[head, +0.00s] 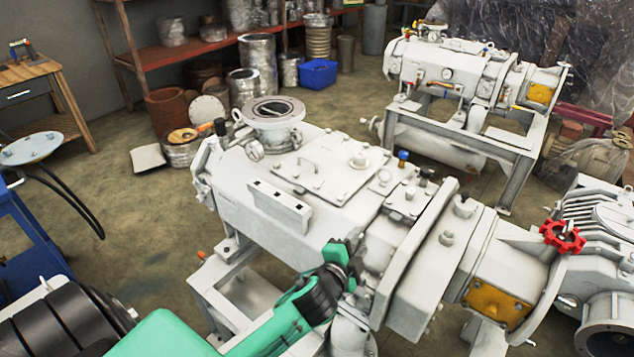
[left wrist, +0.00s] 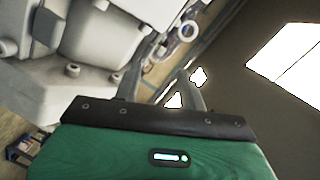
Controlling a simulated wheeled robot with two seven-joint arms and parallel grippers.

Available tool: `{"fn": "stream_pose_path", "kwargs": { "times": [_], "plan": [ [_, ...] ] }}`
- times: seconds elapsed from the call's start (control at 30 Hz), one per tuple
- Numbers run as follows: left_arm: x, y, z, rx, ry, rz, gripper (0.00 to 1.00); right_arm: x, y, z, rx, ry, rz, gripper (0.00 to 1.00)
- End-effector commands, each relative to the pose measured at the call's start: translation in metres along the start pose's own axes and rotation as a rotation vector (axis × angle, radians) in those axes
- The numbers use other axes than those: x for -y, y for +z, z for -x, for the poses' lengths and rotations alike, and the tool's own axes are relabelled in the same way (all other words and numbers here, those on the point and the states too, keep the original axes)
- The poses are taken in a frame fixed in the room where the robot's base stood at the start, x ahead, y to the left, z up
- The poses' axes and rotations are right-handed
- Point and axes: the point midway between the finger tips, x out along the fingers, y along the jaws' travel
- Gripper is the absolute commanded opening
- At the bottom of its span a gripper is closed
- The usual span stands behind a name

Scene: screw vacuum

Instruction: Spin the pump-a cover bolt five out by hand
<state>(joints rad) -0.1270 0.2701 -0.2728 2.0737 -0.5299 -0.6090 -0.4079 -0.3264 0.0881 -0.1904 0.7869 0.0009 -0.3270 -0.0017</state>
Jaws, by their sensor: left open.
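A large pale grey pump (head: 270,180) stands on a metal frame in the middle of the head view. A flat cover plate (head: 322,172) with bolts lies on its top. Which bolt is number five I cannot tell. A grey bolt head (left wrist: 72,70) shows on the casing left of the fingers. Contact cannot be told. My right gripper is out of view.
A red handwheel (head: 562,236) and a ribbed motor (head: 600,215) stand at the right. A second pump (head: 450,70) stands on a frame behind. A blue crate (head: 318,74) and drums are at the back.

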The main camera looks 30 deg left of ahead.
Motion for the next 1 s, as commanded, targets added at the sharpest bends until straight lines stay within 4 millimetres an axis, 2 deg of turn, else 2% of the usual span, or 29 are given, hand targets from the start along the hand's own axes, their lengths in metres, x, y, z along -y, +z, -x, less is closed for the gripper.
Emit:
{"fn": "stream_pose_path", "kwargs": {
  "times": [0.03, 0.17, 0.33, 0.5, 0.6, 0.67, 0.77, 0.87, 1.0],
  "plan": [
    [0.013, -0.011, -0.009, -0.05, -0.049, -0.068, 0.41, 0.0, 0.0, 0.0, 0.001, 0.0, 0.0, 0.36],
    [0.041, -0.044, -0.029, -0.191, -0.179, -0.27, 0.41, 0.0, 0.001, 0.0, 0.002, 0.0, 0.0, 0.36],
    [0.076, -0.101, -0.049, -0.42, -0.396, -0.645, 0.41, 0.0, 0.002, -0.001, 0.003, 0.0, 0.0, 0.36],
    [0.089, -0.153, -0.06, -0.669, -0.612, -1.092, 0.41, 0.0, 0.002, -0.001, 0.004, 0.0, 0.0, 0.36],
    [0.085, -0.171, -0.066, -0.813, -0.717, -1.36, 0.41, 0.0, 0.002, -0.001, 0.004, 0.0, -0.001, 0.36],
    [0.081, -0.176, -0.07, -0.902, -0.769, -1.521, 0.41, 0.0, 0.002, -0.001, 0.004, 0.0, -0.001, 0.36],
    [0.073, -0.173, -0.079, -1.052, -0.834, -1.789, 0.41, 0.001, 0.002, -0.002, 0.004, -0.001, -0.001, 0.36],
    [0.069, -0.157, -0.091, -1.212, -0.864, -2.048, 0.41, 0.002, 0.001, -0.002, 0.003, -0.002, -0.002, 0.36],
    [0.075, -0.114, -0.111, -1.463, -0.827, -2.383, 0.41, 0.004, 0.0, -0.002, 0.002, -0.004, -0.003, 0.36]
  ]
}}
